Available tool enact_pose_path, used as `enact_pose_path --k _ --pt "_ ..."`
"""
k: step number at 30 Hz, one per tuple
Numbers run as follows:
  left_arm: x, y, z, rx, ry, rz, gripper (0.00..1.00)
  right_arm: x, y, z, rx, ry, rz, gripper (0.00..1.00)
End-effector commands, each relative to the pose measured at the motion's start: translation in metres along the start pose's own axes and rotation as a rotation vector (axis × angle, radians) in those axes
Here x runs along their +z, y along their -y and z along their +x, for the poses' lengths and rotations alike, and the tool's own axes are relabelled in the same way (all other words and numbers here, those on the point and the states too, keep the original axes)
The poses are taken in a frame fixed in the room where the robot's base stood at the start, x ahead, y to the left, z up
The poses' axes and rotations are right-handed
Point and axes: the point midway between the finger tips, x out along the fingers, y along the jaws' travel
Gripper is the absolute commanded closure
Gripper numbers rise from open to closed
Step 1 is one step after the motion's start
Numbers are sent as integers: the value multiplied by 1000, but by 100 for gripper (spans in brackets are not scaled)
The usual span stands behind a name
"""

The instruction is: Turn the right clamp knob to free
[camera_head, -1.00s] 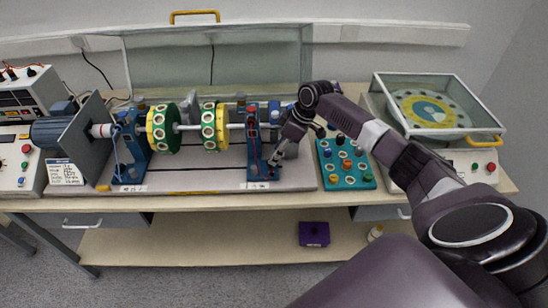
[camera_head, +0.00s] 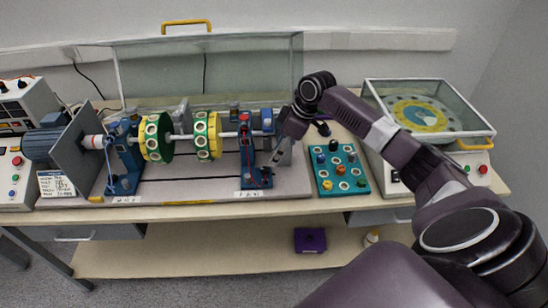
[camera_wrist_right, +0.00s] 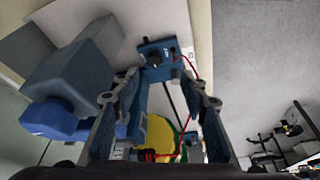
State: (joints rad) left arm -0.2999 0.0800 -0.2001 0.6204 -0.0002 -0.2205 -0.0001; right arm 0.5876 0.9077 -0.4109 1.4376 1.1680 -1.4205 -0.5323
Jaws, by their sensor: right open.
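The right blue bearing stand (camera_head: 246,158) carries the right end of the shaft. In the right wrist view its blue foot plate (camera_wrist_right: 178,48) shows, with a dark round knob (camera_wrist_right: 153,60) on it that looks like the right clamp knob. My right gripper (camera_head: 271,164) is just right of this stand, above its foot. In the right wrist view the gripper (camera_wrist_right: 161,88) is open, its two fingers apart and pointing toward the foot plate. The knob shows beyond the fingertips, apart from them. My left gripper is not in view.
A grey block with a blue part (camera_wrist_right: 52,118) lies left of the fingers in the wrist view. A red cable (camera_wrist_right: 186,68) hangs by the stand. The teal peg board (camera_head: 340,168) is right of the rig. Yellow-green discs (camera_head: 207,136) sit on the shaft.

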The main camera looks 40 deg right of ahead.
Motion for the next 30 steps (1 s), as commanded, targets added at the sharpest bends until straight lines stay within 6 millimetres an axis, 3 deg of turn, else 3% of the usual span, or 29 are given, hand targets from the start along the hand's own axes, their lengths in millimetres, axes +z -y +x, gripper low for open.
enact_pose_path --k 1,6,10,15,20,26,30 --pt "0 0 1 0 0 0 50 2 18 21 -5 12 -4 60" --pt "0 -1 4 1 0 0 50 11 85 87 53 25 32 60" --pt "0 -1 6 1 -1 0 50 16 128 117 123 -13 113 60" --pt "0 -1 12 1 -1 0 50 14 124 128 280 -127 294 60" --pt "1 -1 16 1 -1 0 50 16 116 126 411 -252 457 60" --pt "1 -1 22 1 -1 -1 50 31 107 107 575 -425 650 60" --pt "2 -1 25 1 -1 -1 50 36 91 85 678 -565 741 60"
